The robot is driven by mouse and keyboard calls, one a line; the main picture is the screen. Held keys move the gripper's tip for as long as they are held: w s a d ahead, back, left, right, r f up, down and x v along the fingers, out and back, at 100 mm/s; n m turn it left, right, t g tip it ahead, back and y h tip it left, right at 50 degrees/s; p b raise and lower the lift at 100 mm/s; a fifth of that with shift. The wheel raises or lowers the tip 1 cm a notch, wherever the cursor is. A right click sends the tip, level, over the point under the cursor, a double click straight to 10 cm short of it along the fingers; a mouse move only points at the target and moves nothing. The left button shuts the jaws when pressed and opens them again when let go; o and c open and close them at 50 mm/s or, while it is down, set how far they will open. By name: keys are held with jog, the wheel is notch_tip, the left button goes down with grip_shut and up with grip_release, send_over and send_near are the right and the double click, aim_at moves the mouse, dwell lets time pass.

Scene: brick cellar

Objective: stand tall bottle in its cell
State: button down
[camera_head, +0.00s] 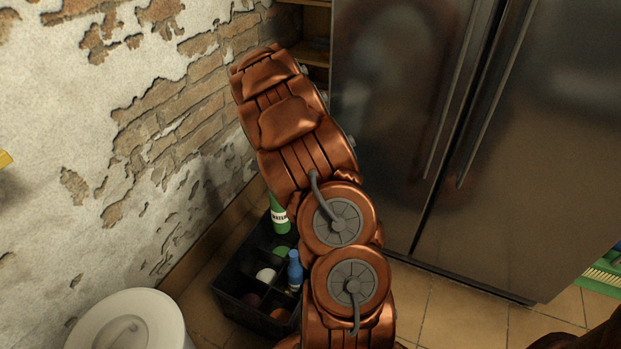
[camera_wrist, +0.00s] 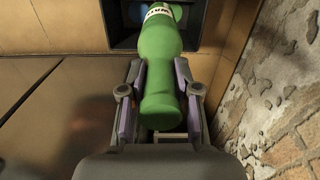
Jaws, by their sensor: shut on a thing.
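The tall bottle is green with a white label (camera_wrist: 160,45). In the wrist view it lies between the two fingers of my gripper (camera_wrist: 160,76), which is shut on it. The labelled part points away from the wrist, over or into the dark crate (camera_wrist: 119,24). In the head view the green bottle (camera_head: 279,216) shows at the back of the black divided crate (camera_head: 232,299), partly behind my arm. My gripper is hidden by the arm there. I cannot tell whether the bottle touches the cell floor.
The crate also holds a blue bottle (camera_head: 294,270) and several round-topped things, one white (camera_head: 265,275). A white lidded bin (camera_head: 128,325) stands at the front left. The peeling brick wall (camera_head: 110,130) is close on the left, a steel fridge (camera_head: 400,120) behind right.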

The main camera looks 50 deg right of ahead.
jog(key=s+d+f+m, duration=0.4)
jog(key=s+d, duration=0.3)
notch_tip(320, 180, down, 16)
jog(key=b, duration=0.5)
jog(key=shift+w+d, duration=0.25)
jog(key=shift+f+b, duration=0.1)
jog(key=shift+b, duration=0.2)
notch_tip(320, 180, down, 7)
jog(key=b, duration=0.1)
jog(key=shift+a, duration=0.15)
jog(key=shift+f+b, duration=0.4)
jog(key=shift+b, duration=0.1)
dwell(0.8)
jog(key=c, duration=0.7)
grip_release()
jog(key=shift+c, duration=0.2)
